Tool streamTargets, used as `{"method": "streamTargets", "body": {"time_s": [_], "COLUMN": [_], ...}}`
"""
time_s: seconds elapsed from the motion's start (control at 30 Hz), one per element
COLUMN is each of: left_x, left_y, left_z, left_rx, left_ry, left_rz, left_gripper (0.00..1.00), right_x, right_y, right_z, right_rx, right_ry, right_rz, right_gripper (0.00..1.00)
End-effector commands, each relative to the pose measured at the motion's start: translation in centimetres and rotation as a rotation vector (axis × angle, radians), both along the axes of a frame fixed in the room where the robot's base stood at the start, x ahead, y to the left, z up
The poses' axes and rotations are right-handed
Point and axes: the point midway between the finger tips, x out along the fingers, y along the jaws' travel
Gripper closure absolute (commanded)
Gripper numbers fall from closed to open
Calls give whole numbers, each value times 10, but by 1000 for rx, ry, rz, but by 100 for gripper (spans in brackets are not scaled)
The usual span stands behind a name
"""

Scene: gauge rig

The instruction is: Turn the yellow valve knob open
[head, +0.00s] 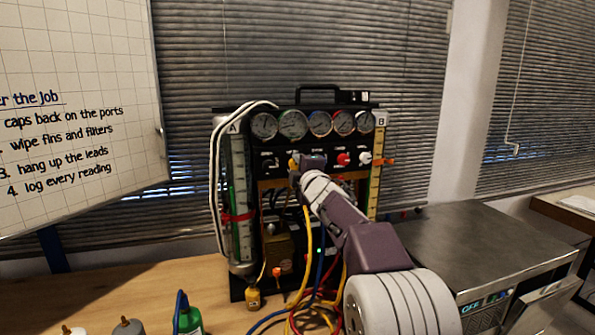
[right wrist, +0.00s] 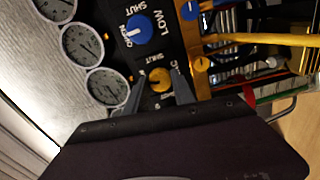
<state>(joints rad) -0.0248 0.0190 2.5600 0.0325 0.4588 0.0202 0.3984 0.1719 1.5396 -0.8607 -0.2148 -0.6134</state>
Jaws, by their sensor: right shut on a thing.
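The yellow valve knob (right wrist: 159,79) sits on the black panel of the gauge rig, between the two fingers of my right gripper (right wrist: 160,88). The fingers lie along both sides of the knob and are shut on it. A "SHUT" label shows beside it; its full setting is too small to tell. In the head view my right gripper (head: 308,164) is at the panel below the gauges, and a bit of the yellow knob (head: 294,162) shows at its left. My left gripper is not in view.
A blue knob (right wrist: 138,29) marked "LOW" is close by. Red (head: 343,159) and white (head: 365,158) knobs sit right of the gripper. Several gauges (head: 293,124) line the rig's top. Yellow, blue and red hoses hang below. A steel-topped unit (head: 480,240) stands at the right.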

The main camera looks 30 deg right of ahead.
Motion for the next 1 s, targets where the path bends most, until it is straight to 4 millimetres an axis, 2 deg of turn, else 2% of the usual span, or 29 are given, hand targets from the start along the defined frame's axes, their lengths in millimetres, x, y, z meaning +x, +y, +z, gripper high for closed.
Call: {"method": "streamTargets", "body": {"time_s": [0.4,1.0], "left_x": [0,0], "left_y": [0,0], "left_z": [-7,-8], "left_rx": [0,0], "left_ry": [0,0], "left_rz": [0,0], "left_gripper": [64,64], "right_x": [0,0], "right_y": [0,0], "right_z": [-1,-1], "right_rx": [-220,-273], "right_ry": [55,69], "right_rz": [0,0], "right_gripper": [100,100]}}
